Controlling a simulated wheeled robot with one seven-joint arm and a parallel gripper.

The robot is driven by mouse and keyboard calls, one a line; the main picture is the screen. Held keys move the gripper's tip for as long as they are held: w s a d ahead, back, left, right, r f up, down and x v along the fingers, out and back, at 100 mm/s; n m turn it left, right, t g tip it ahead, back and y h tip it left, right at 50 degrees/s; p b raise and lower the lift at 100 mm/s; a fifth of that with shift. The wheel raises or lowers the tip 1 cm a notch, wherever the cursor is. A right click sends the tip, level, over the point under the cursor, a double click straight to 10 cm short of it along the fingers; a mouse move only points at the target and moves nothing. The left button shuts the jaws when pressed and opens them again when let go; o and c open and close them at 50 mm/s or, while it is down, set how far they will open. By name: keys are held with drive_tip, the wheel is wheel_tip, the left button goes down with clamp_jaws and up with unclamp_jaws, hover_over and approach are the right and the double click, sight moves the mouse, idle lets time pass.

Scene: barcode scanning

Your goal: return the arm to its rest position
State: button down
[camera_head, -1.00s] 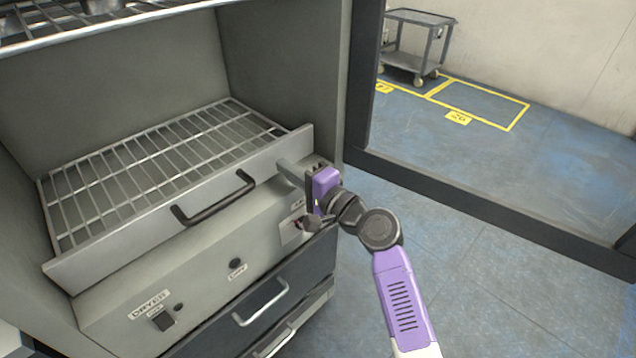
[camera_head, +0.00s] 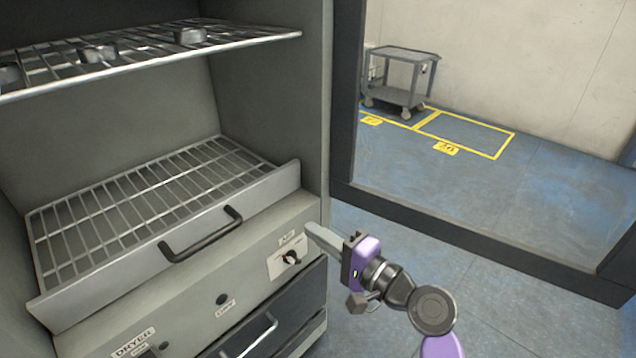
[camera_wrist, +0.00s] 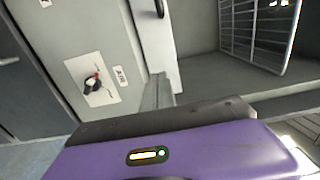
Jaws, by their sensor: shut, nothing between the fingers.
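My gripper (camera_head: 322,240) is at the right of the dryer's control panel, its fingers together and empty, pointing toward the panel's right end. The purple wrist body and dark arm joints run down to the lower right. A black knob (camera_head: 291,257) on a white plate sits on the panel, left of the fingers and apart from them in the picture. In the wrist view the knob (camera_wrist: 93,84) shows with a red mark, left of the closed fingers (camera_wrist: 158,92).
The dryer (camera_head: 130,321) fills the left, with a wire rack drawer (camera_head: 165,252) and handle above the panel. An upper wire shelf (camera_head: 240,40) holds round metal pieces. A dark frame (camera_head: 480,242) stands at right. A grey cart (camera_head: 402,75) is behind. Blue floor is open at right.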

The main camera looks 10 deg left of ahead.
drive_tip(key=w+d+r+t+h, duration=0.2)
drive_tip(key=d+t+h, duration=0.2)
drive_tip(key=d, duration=0.2)
drive_tip(key=s+d+f+n+t+h+p, duration=0.1)
drive_tip(key=s+d+f+t+h, duration=0.1)
drive_tip(key=s+d+h, duration=0.35)
drive_tip(key=s+d+f+n+t+h+p, duration=0.1)
drive_tip(key=s+d+f+h+p, duration=0.15)
drive_tip(key=s+d, duration=0.55)
drive_tip(key=s+d+r+n+g+p, duration=0.1)
drive_tip(key=s+n, duration=0.1)
drive_tip(key=s, duration=0.9)
drive_tip(key=s+d+r+n+g+h+p, duration=0.1)
drive_tip(key=s+d+r+p, duration=0.1)
drive_tip(key=s, duration=0.8)
drive_tip(key=s+d+r+n+g+h+p, duration=0.1)
drive_tip(key=s+d+n, duration=0.1)
drive_tip(key=s, duration=0.9)
drive_tip(key=shift+s+d+r+n, duration=0.15)
drive_tip(key=shift+s+d+n, duration=0.1)
drive_tip(key=shift+s+n, duration=0.05)
